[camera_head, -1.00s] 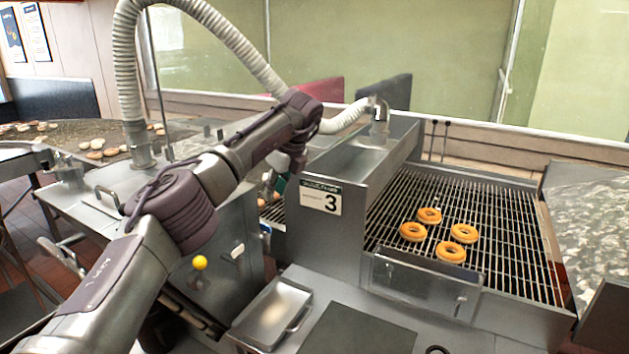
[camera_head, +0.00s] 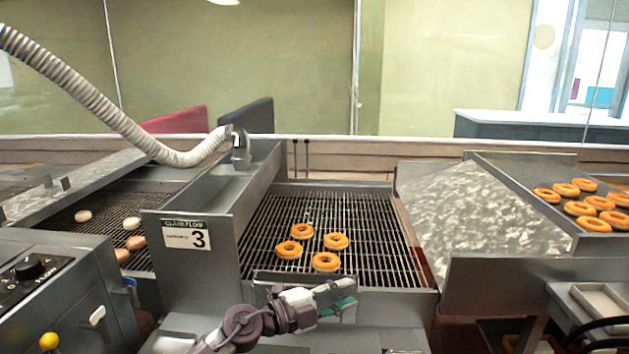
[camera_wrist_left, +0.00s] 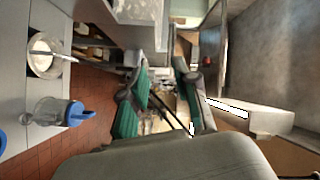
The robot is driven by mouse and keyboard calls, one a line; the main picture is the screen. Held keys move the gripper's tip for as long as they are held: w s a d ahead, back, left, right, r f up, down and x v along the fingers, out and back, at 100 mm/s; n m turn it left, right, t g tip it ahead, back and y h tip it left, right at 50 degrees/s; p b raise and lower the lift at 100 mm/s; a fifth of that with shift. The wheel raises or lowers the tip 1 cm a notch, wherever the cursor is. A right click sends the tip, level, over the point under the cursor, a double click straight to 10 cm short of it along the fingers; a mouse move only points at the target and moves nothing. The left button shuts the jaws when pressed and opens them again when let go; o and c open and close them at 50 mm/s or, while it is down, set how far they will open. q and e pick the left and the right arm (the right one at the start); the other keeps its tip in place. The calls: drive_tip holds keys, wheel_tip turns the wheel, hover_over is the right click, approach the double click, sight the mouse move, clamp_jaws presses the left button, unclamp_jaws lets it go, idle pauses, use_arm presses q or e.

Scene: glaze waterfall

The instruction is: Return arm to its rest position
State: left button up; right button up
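My left gripper (camera_head: 338,299) is low in the middle of the head view, in front of the wire conveyor (camera_head: 385,245). Its two green-padded fingers are apart with nothing held between them. In the left wrist view the fingers (camera_wrist_left: 162,100) also stand apart, with an empty gap between them. Part of my left arm (camera_head: 240,325) shows at the bottom edge, short and folded close. My right gripper is not in any view.
Several orange-brown donuts (camera_head: 327,262) lie on the wire conveyor beyond the gripper. A steel trough marked 3 (camera_head: 255,180) rises to its left. A tray of donuts (camera_head: 490,170) stands at the right.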

use_arm(q)
drive_tip(key=s+a+n+t+y, duration=0.3)
drive_tip(key=a+n+t+y, duration=0.5)
drive_tip(key=a+n+t, duration=0.5)
drive_tip(key=s+a+f+n+g+y, duration=0.7)
drive_tip(key=s+a+f+n+y, duration=0.25)
drive_tip(key=f, duration=0.35)
drive_tip(key=s+a+f+n+g+h, duration=0.1)
drive_tip(key=s+f+g, duration=0.25)
drive_tip(key=s, duration=0.45)
drive_tip(key=s+a+f+g, duration=0.2)
drive_tip(key=s+f+g, duration=0.15)
drive_tip(key=s, duration=0.55)
drive_tip(key=s+a+f+n+g+h, duration=0.1)
drive_tip(key=s+f+g, duration=0.25)
drive_tip(key=s, duration=0.45)
wheel_tip(320, 180, down, 26)
drive_tip(key=s+g, duration=0.1)
drive_tip(key=s, duration=0.1)
drive_tip(key=s+a+f+g, duration=0.1)
drive_tip(key=s+a+f, duration=0.1)
drive_tip(key=s+f, duration=1.3)
drive_tip(key=shift+s+a, duration=0.35)
drive_tip(key=shift+s, duration=0.2)
